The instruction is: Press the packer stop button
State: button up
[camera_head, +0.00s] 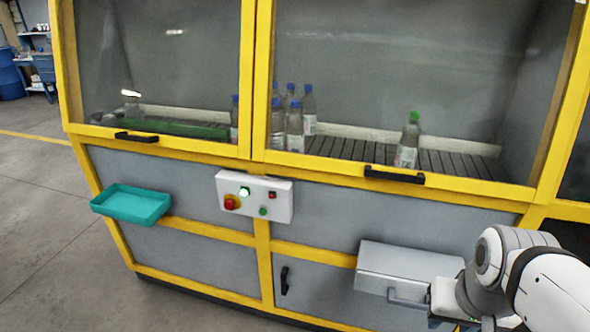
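A white control box (255,196) is fixed to the yellow frame below the windows. It carries a lit green lamp (244,191), a large red mushroom button (230,203) on a yellow base, a small red square button (272,195) and a small green button (263,211). Any lettering is too small to read, so I cannot tell which one is the packer stop. My arm reaches in at the lower right, with its end near a grey box, well to the right of and below the control box. My gripper's fingers are not clear there.
The grey box (408,262) juts from the machine's lower front. A teal tray (131,204) sticks out at the left. Black handles (394,175) project below the windows. Bottles (294,124) stand behind the glass. Floor (45,240) is open at the left.

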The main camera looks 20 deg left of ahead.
aim_at(230, 205)
jog(key=u, duration=1.3)
jog(key=k, duration=0.6)
jog(key=u, duration=0.4)
jog(key=i, duration=1.6)
jog(key=z, duration=0.5)
